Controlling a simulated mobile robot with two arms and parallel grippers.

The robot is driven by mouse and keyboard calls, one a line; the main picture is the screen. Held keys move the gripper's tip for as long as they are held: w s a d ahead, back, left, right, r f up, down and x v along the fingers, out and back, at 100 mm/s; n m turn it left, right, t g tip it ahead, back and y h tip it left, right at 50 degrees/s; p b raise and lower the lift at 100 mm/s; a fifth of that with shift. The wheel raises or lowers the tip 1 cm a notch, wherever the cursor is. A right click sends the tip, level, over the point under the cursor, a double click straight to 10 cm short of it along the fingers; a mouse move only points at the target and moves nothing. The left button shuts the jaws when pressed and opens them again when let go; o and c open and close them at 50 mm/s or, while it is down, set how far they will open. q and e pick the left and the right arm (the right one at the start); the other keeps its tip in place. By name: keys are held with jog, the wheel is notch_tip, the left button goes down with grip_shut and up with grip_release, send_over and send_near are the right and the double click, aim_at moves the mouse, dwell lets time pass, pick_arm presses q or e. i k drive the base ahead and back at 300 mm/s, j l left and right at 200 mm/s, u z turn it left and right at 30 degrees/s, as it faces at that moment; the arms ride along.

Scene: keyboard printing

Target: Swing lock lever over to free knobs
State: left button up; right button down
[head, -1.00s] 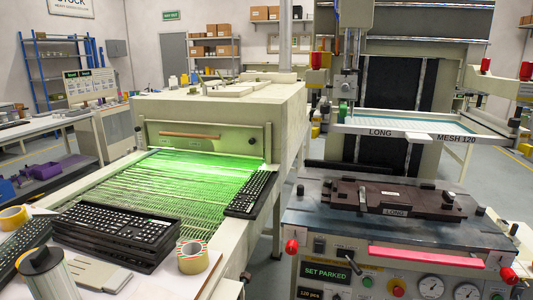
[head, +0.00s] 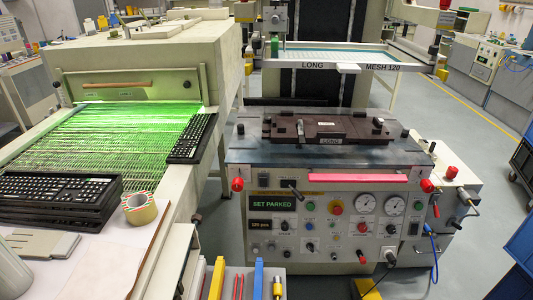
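The printing machine (head: 330,156) stands at right of centre, its display reading "SET PARKED". A black-handled lever (head: 292,187) sticks out of its upper front panel, slanting down to the right. A small silver lever (head: 300,129) stands on the brown fixture plate (head: 345,122) marked LONG. I cannot tell which is the lock lever. Red knobs stick out at the left front corner (head: 237,184) and right front corner (head: 427,186). Smaller black knobs (head: 310,246) sit on the panel. Neither of my grippers shows.
A conveyor dryer (head: 150,60) with a green-lit mesh belt stands left, a keyboard (head: 192,138) at its edge. Stacked keyboards (head: 60,202) and a tape roll (head: 139,208) lie front left. Tools stand at the bottom centre.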

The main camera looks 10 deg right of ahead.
aim_at(294, 191)
jog(key=k+l, duration=0.1)
jog(key=l, duration=0.55)
jog(key=k+l+z, duration=0.15)
jog(key=l, duration=0.55)
jog(key=i, duration=0.05)
